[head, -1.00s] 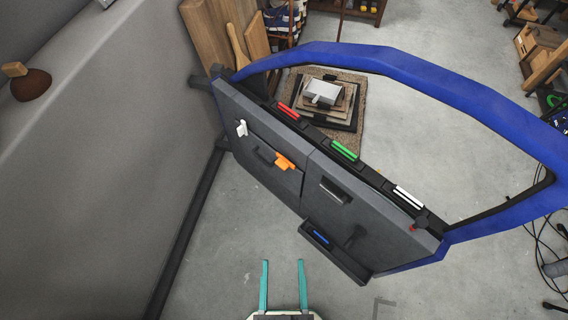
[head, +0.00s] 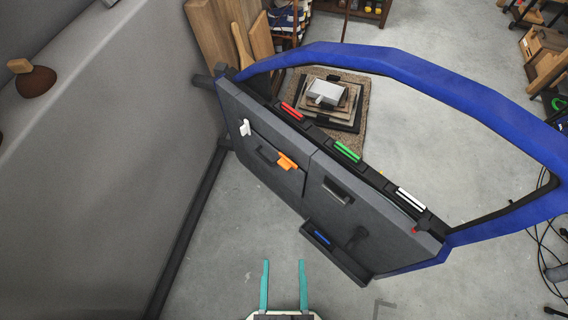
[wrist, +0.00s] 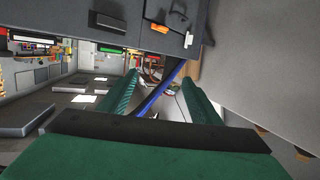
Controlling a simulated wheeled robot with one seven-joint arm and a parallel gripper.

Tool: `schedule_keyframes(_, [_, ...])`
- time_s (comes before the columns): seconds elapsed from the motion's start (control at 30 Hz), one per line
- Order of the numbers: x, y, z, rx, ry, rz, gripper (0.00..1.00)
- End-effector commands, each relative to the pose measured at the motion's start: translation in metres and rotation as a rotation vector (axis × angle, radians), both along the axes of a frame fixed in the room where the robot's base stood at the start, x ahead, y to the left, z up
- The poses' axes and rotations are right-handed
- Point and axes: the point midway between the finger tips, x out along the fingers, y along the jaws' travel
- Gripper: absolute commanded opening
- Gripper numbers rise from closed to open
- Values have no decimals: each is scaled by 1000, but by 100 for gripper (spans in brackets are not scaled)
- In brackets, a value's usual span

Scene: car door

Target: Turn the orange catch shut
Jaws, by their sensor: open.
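The orange catch (head: 287,161) sits on the grey inner panel of the car door (head: 262,128), left of the panel's middle. It also shows at the top of the wrist view (wrist: 160,27). A white catch (head: 245,127) is to its upper left, by a dark recessed handle. My gripper (head: 284,264) is open and empty, low in the head view, with two teal fingers apart. It is in front of the door, well short of the orange catch. In the wrist view the fingers (wrist: 156,82) point past the panel and touch nothing.
Red (head: 292,112), green (head: 347,151) and white (head: 411,199) bars line the door's top edge. A dark tray with a blue strip (head: 322,237) juts from the panel's lower part. A grey wall (head: 90,180) stands left. The floor between is clear.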

Motion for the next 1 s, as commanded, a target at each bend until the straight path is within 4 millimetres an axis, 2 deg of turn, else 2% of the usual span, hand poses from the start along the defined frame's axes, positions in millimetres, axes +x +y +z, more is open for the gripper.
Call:
schedule_keyframes(0.07, [1, 1, -2, 2, 3, 3, 58])
schedule_keyframes(0.17, [8, 7, -16, 11, 26, 18, 58])
schedule_keyframes(0.27, [20, 18, -44, 28, 78, 40, 58])
schedule_keyframes(0.5, [64, 44, -127, 52, 251, 57, 58])
schedule_keyframes(0.7, [107, 57, -177, 43, 364, -2, 58])
schedule_keyframes(0.83, [138, 61, -197, 25, 410, -73, 58])
schedule_keyframes(1.0, [182, 65, -206, 5, 429, -201, 58])
